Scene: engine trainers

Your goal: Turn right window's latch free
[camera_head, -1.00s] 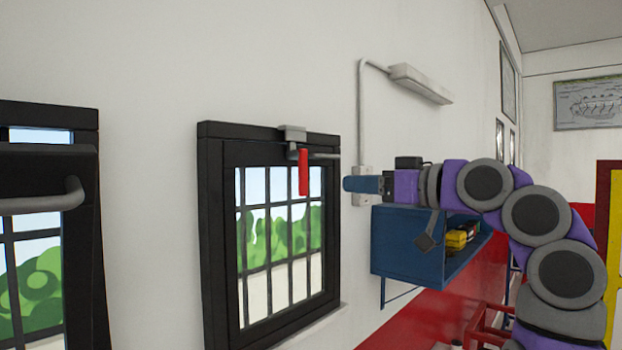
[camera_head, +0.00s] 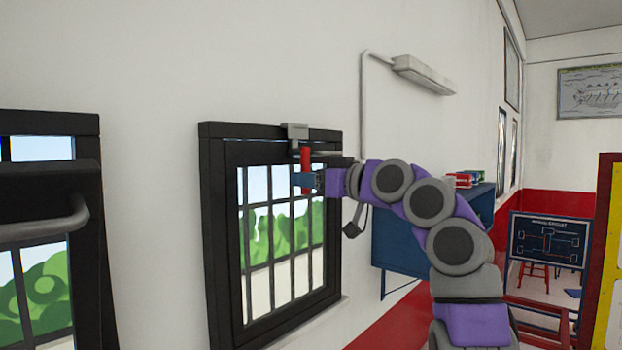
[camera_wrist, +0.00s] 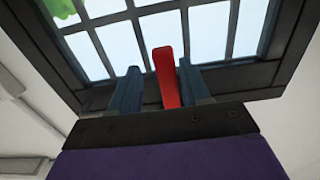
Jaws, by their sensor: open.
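The right window (camera_head: 272,240) has a black frame and a barred pane, and it stands in the white wall. Its latch has a grey bracket (camera_head: 294,132) at the top of the frame and a red handle (camera_head: 306,158) hanging down. My gripper (camera_head: 300,180) is at the lower part of the red handle, and its blue fingers partly cover it. In the wrist view the red handle (camera_wrist: 167,78) stands between the two open blue fingers (camera_wrist: 158,88). I see gaps on both sides of the handle, the right one narrower.
Another black window (camera_head: 50,220) with a grey handle bar (camera_head: 45,225) is at the near left. A blue wall shelf (camera_head: 400,245) is behind my arm. A lamp (camera_head: 423,75) and conduit are above. A diagram board (camera_head: 547,242) and red stools stand at the right.

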